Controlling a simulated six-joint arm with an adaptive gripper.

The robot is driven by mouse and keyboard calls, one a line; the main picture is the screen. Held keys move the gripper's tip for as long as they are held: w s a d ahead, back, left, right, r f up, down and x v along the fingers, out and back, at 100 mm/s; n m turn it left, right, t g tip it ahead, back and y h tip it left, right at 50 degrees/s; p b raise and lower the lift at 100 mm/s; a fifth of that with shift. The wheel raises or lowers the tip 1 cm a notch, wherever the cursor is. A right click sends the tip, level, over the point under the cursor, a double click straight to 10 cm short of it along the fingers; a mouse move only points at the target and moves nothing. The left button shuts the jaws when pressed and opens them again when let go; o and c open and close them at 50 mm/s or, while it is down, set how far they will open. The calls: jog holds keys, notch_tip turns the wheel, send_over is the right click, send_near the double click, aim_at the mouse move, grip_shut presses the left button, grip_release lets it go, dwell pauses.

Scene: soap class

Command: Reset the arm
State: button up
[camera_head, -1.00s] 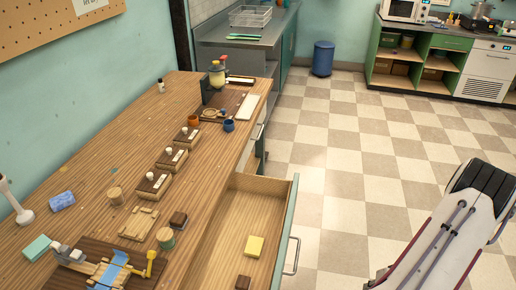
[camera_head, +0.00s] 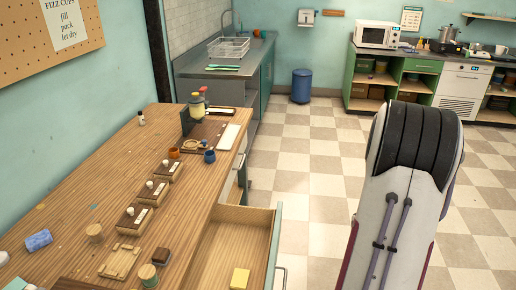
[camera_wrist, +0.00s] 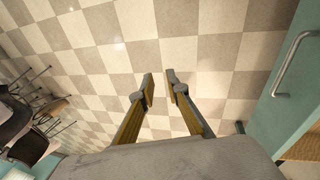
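My gripper (camera_wrist: 159,90) shows in the wrist view with its two fingers apart and nothing between them. Checkered floor lies beyond the fingertips. In the head view my arm rises at the right, in front of the floor, and my gripper is out of that view. The open drawer (camera_head: 216,265) sticks out from the wooden bench (camera_head: 105,180). A yellow block (camera_head: 240,278) lies in the drawer. In the wrist view a teal front with a metal handle (camera_wrist: 285,75) stands to the right of the fingers, apart from them.
The bench holds several dark trays (camera_head: 133,216), a blue sponge-like block (camera_head: 38,240), a blue cup (camera_head: 209,156) and a bottle (camera_head: 197,105). A blue bin (camera_head: 301,86) stands at the back. Chairs (camera_wrist: 35,95) show at left in the wrist view. The checkered floor (camera_head: 300,165) between is clear.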

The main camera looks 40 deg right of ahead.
jog(key=w+a+r+n+t+y, duration=0.1)
jog(key=w+a+r+n+t, duration=0.1)
jog(key=a+r, duration=0.7)
jog(key=w+a+r+n+t, duration=0.1)
jog(key=a+r+n+t, duration=0.1)
jog(key=a+r, duration=0.8)
jog(key=w+a+r+n+t+y, duration=0.1)
jog(key=a+r+n, duration=0.3)
jog(key=a+r, duration=0.5)
jog(key=w+a+t, duration=0.1)
jog(key=a, duration=1)
jog(key=shift+w+a+r+t+y, duration=0.2)
jog(key=shift+w+t+y, duration=0.1)
jog(key=shift+w, duration=0.05)
jog(key=shift+o, duration=0.4)
